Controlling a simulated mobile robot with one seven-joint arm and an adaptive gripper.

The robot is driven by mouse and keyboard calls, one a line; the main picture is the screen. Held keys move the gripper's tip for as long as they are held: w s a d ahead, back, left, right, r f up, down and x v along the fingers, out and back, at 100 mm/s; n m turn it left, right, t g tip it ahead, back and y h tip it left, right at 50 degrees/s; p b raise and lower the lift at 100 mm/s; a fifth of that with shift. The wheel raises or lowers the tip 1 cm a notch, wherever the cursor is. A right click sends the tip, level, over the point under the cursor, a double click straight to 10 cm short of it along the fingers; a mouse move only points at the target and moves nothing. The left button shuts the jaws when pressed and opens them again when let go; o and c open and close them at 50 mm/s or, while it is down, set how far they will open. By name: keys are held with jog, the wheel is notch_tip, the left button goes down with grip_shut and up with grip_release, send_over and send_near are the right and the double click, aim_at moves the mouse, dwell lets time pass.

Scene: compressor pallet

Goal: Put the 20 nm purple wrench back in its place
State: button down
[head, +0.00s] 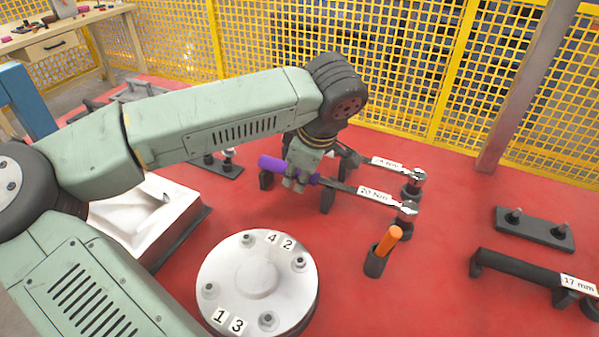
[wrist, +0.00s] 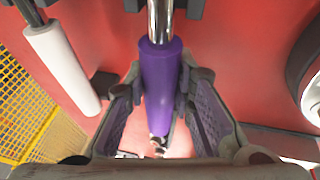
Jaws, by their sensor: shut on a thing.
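The 20 Nm wrench has a purple handle (head: 272,162), a metal shaft with a "20 Nm" label (head: 373,195) and a ratchet head at its right end. My gripper (head: 300,181) is shut around the purple handle. In the wrist view the handle (wrist: 162,75) lies lengthwise between my two fingers. The wrench lies about level at its black stand (head: 327,203), its head close above a dark post. I cannot tell whether it rests on the supports or hangs just above them.
A second labelled wrench (head: 387,163) lies parallel behind; its white handle (wrist: 62,68) shows in the wrist view. An orange-handled tool (head: 389,240) stands in a black holder in front. A round metal flange (head: 257,277) with bolts is nearby. A 17 mm tool rack (head: 520,267) is at right.

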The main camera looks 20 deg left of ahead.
jog(key=shift+f, duration=0.15)
jog(key=c, duration=1.3)
grip_release()
jog(key=v, duration=1.2)
